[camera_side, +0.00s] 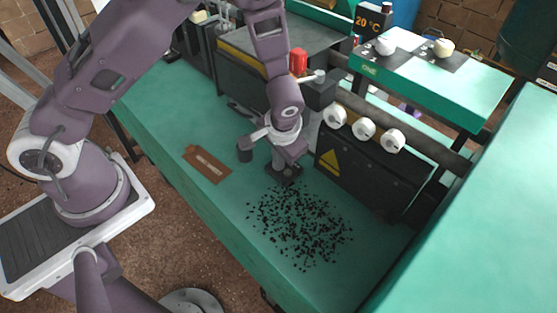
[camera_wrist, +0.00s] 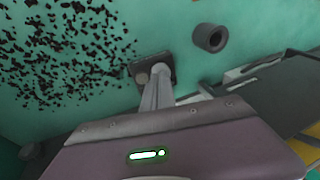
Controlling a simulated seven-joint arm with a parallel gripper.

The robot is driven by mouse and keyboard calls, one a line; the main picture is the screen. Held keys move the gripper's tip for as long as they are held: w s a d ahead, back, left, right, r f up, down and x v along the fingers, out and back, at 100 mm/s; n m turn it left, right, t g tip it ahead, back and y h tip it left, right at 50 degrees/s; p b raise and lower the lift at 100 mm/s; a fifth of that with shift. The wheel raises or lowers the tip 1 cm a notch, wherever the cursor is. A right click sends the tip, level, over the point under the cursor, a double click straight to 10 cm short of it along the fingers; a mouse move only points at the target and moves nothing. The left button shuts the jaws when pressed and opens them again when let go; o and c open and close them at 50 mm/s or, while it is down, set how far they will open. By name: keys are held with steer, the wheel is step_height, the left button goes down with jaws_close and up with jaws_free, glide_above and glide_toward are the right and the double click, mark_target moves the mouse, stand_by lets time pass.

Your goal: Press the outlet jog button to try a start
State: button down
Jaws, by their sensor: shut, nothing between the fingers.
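A small dark box (camera_wrist: 165,64) sits on the green bench, and a pale round spot, perhaps the jog button (camera_wrist: 141,78), shows on its face in the wrist view. My gripper (camera_wrist: 152,78) is shut and empty, with its fingertips over this box beside the pale spot. I cannot tell whether the tips touch it. In the side view my gripper (camera_side: 284,163) points down at the same dark box (camera_side: 286,175), and the fingers and wrist hide the button there.
Black bits (camera_side: 300,228) lie scattered on the bench beside the box. A brown card (camera_side: 207,165) lies to the left. A dark hollow cylinder (camera_wrist: 210,38) is near the box.

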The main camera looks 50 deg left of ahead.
steer(key=shift+f, duration=0.7)
stand_by(0.4)
steer(key=shift+r, duration=1.1)
steer(key=shift+r, duration=1.5)
